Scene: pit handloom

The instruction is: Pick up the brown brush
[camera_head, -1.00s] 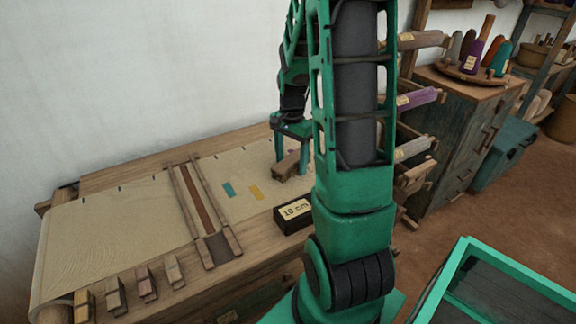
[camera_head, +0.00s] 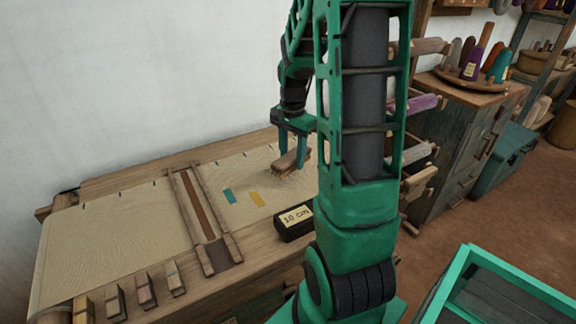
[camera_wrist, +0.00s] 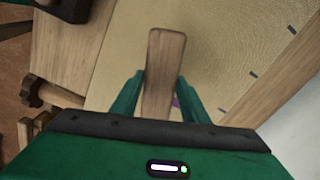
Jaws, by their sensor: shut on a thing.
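The brown brush (camera_head: 290,162) has a wooden back and pale bristles facing down. My gripper (camera_head: 291,152) is shut on it and holds it above the cream cloth (camera_head: 120,222) on the loom, with the bristles seeming just clear of the cloth. In the wrist view the brush's wooden back (camera_wrist: 163,75) lies between the two green fingers (camera_wrist: 158,97) and points away from the palm. Part of the brush is hidden behind the fingers.
A black block labelled 10 cm (camera_head: 294,222) stands on the loom's front beam. A wooden frame (camera_head: 202,220) crosses the cloth. Several small wooden blocks (camera_head: 145,290) line the front edge.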

